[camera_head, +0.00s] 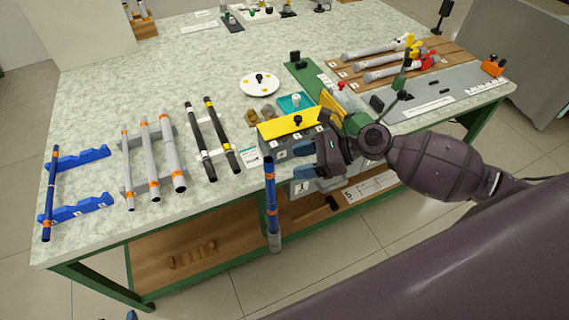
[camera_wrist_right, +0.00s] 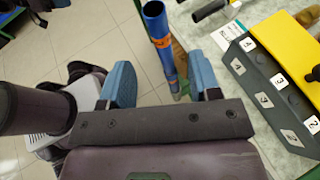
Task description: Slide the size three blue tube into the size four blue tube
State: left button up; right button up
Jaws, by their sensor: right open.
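A blue tube with orange bands (camera_head: 270,195) stands upright at the table's front edge, its lower end in a grey sleeve (camera_head: 275,243). Its open top shows in the right wrist view (camera_wrist_right: 157,30). A thinner dark blue tube (camera_head: 50,190) lies across two blue cradles (camera_head: 88,204) at the table's left end. I cannot read either tube's size. My right gripper (camera_head: 303,160) is open and empty, just right of the upright tube; in the wrist view the tube shows between its blue fingers (camera_wrist_right: 163,85), apart from them. A small blue tip (camera_head: 132,315) at the bottom edge may be my left gripper.
Grey tubes (camera_head: 152,155) and black tubes (camera_head: 216,135) lie on racks left of centre. A grey block with a yellow top (camera_head: 290,127) stands close behind the right gripper. Clamps lie on a wooden board (camera_head: 340,75) at the back right.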

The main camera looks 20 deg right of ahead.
jog(key=shift+v, duration=1.95)
